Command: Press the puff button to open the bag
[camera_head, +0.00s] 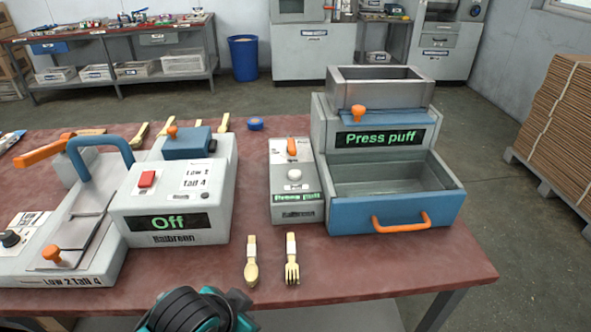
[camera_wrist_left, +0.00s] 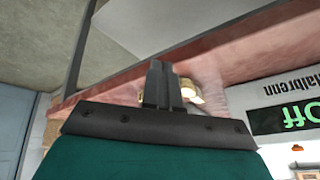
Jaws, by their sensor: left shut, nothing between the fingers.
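A narrow grey control box (camera_head: 297,212) stands on the red table. It has a round pale button (camera_head: 295,174), an orange lever (camera_head: 291,147) and a small green display at its front. I cannot read a label on the button itself. The larger machine (camera_head: 427,138) beside it reads "Press puff" and has a blue-fronted open drawer with an orange handle (camera_head: 400,222). I cannot make out a bag. My left gripper (camera_wrist_left: 159,72) is shut and empty in the left wrist view, by the table's edge and apart from the button. My right gripper is not in view.
A wooden spoon (camera_head: 251,262) and a wooden fork (camera_head: 292,260) lie in front of the control box. A grey machine reading "Off" (camera_head: 170,205) stands to the left. The table's front right is clear.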

